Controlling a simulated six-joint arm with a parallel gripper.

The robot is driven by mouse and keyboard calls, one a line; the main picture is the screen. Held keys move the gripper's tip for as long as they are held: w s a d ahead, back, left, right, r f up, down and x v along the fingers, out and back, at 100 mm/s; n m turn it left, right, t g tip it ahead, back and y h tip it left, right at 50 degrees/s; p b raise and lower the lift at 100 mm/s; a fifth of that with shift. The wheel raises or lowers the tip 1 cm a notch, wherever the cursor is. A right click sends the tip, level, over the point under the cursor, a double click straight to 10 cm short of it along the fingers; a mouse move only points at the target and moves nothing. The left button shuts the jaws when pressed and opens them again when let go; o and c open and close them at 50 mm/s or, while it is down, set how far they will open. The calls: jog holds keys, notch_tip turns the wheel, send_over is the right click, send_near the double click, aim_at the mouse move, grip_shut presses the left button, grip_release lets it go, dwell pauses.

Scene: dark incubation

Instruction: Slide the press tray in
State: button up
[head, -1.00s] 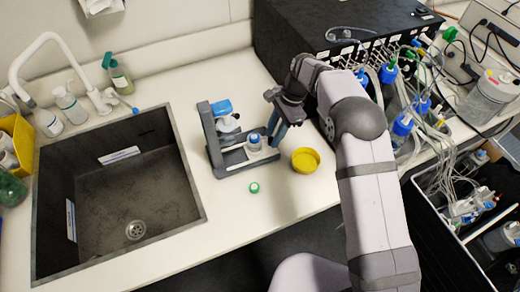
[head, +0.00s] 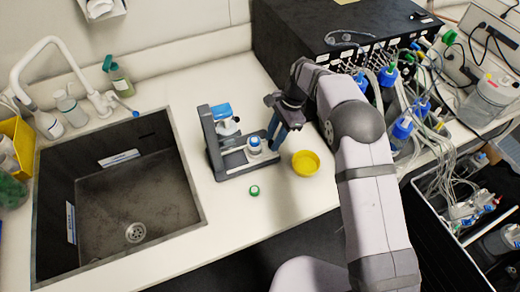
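The grey press (head: 214,150) stands on the white bench right of the sink, with a blue part (head: 222,111) at its top left. A small white bottle with a blue cap (head: 254,145) stands upright low in the press, on what looks like its tray; the tray's edges are too small to make out. A blue-grey upright piece (head: 274,126) is at the press's right side. My dark gripper (head: 283,112) is over this right side, its fingers apart. Whether a finger touches the press or tray cannot be told.
A yellow round dish (head: 305,163) stands close right of the press. A green cap (head: 254,191) lies in front. The deep sink (head: 135,195) is at left. A black box (head: 335,35) and tubed bottles (head: 402,128) crowd the right. The bench's front edge is near.

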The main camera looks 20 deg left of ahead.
aim_at(252, 140)
jog(key=c, duration=0.5)
jog(key=shift+c, duration=0.2)
jog(key=shift+s+a, duration=0.1)
jog(key=shift+s+a+p, duration=0.3)
jog(key=shift+s+a, duration=1)
jog(key=shift+a, duration=0.1)
jog(key=shift+s+a+p, duration=0.4)
jog(key=shift+s+a, duration=1)
jog(key=shift+a, duration=0.05)
